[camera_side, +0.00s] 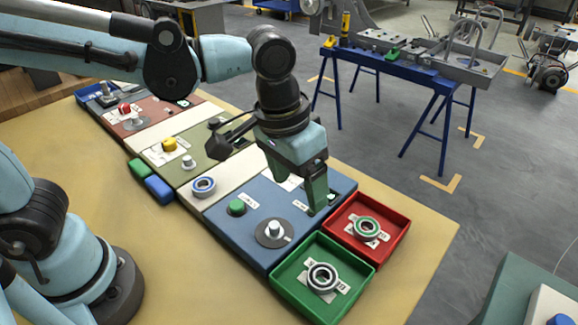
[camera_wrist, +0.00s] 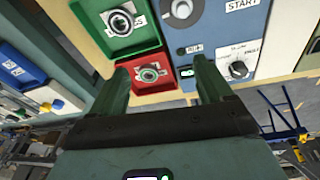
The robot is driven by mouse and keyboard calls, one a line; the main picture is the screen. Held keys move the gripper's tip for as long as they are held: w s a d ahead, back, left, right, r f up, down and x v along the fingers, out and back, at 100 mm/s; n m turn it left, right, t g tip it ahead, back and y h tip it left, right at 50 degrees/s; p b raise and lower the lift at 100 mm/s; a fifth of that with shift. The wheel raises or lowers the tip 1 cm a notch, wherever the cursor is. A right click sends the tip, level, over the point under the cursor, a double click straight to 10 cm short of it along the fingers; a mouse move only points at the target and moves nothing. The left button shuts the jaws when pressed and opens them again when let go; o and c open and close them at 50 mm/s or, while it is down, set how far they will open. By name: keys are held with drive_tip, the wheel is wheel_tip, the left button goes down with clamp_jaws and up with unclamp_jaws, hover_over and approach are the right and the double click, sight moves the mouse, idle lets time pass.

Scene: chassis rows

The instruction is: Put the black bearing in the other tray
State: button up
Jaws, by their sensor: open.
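The black bearing (camera_side: 323,276), a dark ring with a pale face, lies in the green tray (camera_side: 283,289) at the front. It also shows at the top of the wrist view (camera_wrist: 121,24). The red tray (camera_side: 399,242) stands beside the green tray, behind it and to the right. A green bearing (camera_side: 367,228) lies in the red tray. My gripper (camera_side: 317,208) points down above the blue panel's right part, near the red tray, apart from both bearings. In the wrist view, its fingers (camera_wrist: 161,68) are spread with nothing held between them.
The blue panel (camera_side: 255,205) carries a green button (camera_side: 237,207), a grey knob on a dark disc (camera_side: 274,230) and labels. A blue ring (camera_side: 203,186) lies on the pale strip left of it. Bare wooden tabletop (camera_side: 420,222) lies right of the trays.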

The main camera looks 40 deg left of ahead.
drive_tip(key=s+a+n+t+y, duration=0.1)
drive_tip(key=a+t, duration=0.4)
drive_tip(key=a, duration=1.2)
drive_tip(key=shift+s+a+f+n, duration=0.3)
drive_tip(key=shift+a+f, duration=0.05)
drive_tip(key=shift+f, duration=0.05)
